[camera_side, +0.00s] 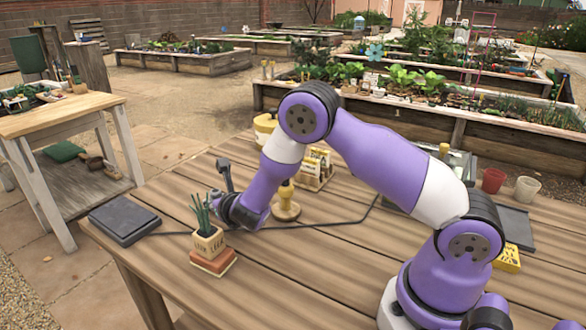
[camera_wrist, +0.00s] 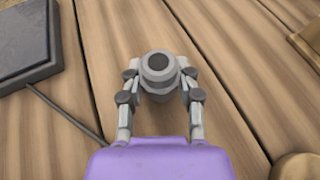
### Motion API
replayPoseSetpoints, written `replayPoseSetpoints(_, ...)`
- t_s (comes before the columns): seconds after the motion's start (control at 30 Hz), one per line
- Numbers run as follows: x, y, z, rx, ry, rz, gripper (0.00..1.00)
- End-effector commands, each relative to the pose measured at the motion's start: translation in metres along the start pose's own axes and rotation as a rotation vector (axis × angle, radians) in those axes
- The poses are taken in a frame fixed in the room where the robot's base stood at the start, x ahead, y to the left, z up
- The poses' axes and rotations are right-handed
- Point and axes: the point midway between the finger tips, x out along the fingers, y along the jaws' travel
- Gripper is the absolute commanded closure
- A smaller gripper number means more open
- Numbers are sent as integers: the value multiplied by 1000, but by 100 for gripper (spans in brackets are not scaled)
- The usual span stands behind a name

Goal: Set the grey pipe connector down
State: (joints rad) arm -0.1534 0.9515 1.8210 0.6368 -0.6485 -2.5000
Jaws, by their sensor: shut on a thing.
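The grey pipe connector (camera_wrist: 155,84) is between the fingers of my gripper (camera_wrist: 160,76) in the wrist view, its round end with a dark opening facing the camera. The fingers are closed on both its sides. Wooden planks lie beneath it; I cannot tell whether it touches them. In the side view my gripper (camera_side: 224,207) is low over the left part of the wooden table (camera_side: 330,258), behind a small potted plant (camera_side: 208,241).
A dark flat pad (camera_side: 124,219) lies at the table's left edge, with a cable running right from it. The front middle of the table is clear.

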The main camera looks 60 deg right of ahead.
Motion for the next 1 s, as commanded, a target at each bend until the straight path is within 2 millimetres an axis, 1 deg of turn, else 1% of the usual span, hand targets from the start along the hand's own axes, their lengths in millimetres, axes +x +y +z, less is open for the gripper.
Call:
replayPoseSetpoints(0.07, 2, 0, -6, -2, 0, 0, 95)
replayPoseSetpoints(0.43, 4, 0, -9, 0, -1, 0, 95)
replayPoseSetpoints(0.47, 4, 0, -9, 0, -2, 0, 53)
replayPoseSetpoints(0.5, 4, 0, -9, 1, -2, 0, 33)
replayPoseSetpoints(0.9, 3, 0, -7, 0, -2, 0, 33)
replayPoseSetpoints(1.0, -5, 1, -7, -1, 1, 2, 33)
